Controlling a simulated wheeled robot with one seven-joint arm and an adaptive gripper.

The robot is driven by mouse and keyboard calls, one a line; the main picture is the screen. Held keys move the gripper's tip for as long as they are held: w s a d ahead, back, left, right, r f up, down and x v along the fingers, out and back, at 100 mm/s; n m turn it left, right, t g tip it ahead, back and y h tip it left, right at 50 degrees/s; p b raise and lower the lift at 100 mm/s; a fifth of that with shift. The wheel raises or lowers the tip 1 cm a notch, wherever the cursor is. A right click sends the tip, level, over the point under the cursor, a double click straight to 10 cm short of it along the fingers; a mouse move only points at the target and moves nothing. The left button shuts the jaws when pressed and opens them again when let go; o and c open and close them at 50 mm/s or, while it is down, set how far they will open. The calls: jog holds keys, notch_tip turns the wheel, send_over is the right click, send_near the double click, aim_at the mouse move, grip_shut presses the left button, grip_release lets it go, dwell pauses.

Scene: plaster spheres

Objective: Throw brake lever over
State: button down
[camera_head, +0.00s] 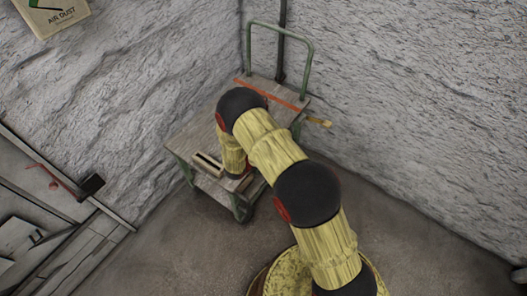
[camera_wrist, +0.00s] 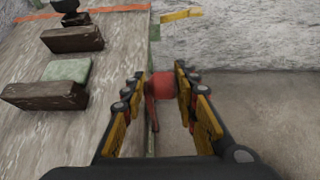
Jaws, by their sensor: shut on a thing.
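In the wrist view, my gripper (camera_wrist: 161,77) has a finger on each side of a red knob-like piece (camera_wrist: 161,87) and is shut on it. A thin dark red bar hangs below the piece beside the cart's edge; I take the two as the brake lever. The cart (camera_head: 195,135) has a worn wooden deck and a green tubular handle, and stands in the corner. Its deck also shows at the left of the wrist view (camera_wrist: 50,140). In the head view my arm hides the lever, and my gripper cannot be made out there.
Dark wooden blocks (camera_wrist: 72,39) and a pale green pad (camera_wrist: 67,71) lie on the deck. A yellow piece (camera_head: 318,121) sticks out past the cart's right side. Rough white walls (camera_head: 420,100) rise close behind. Bare floor (camera_head: 170,250) lies in front.

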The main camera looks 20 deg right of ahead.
jog(key=w+d+f+g+y+p, duration=0.3)
jog(key=w+d+y+p, duration=0.1)
jog(key=d+y+p, duration=0.1)
jog(key=shift+d+g+p, duration=0.4)
jog(key=shift+d+p, duration=0.4)
jog(key=shift+d, duration=0.55)
jog(key=shift+f, duration=0.1)
jog(key=c, duration=1.8)
grip_release()
jog(key=shift+d, duration=0.1)
jog(key=shift+o, duration=1.3)
jog(key=shift+w+d, duration=0.1)
jog(key=shift+o, duration=0.3)
jog(key=shift+w+r, duration=0.2)
jog(key=shift+w+a, duration=0.1)
jog(key=shift+a, duration=0.1)
jog(key=shift+r, duration=0.15)
